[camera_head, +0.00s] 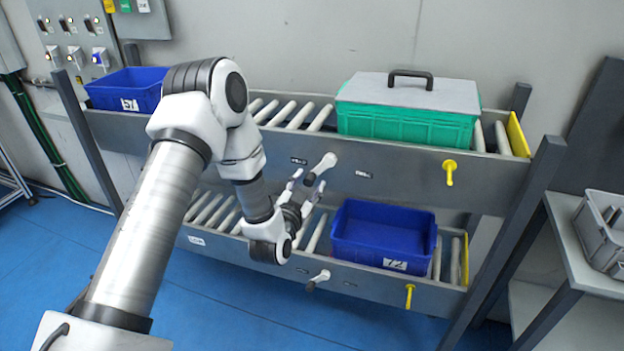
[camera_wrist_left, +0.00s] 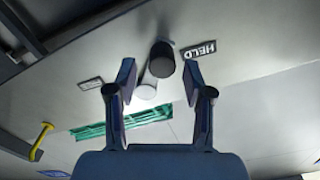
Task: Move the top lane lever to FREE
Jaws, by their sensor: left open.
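The top lane lever (camera_head: 326,162) is on the front rail of the upper roller lane, a pale arm with a dark knob slanting down-left. In the left wrist view its dark knob (camera_wrist_left: 161,58) is beside the HELD label (camera_wrist_left: 199,49); the pale pivot end (camera_wrist_left: 146,91) is toward the other label (camera_wrist_left: 91,83), too small to read. My left gripper (camera_head: 308,187) is open just below the knob. In the left wrist view the lever appears between its two fingers; whether they touch it I cannot tell. My right gripper is not in view.
A green crate (camera_head: 400,124) with a grey lid and a blue bin (camera_head: 128,88) stand on the upper lane. Another blue bin (camera_head: 350,245) is on the lower lane, near a second lever (camera_head: 319,278). Yellow handles (camera_head: 450,172) stick out at the right.

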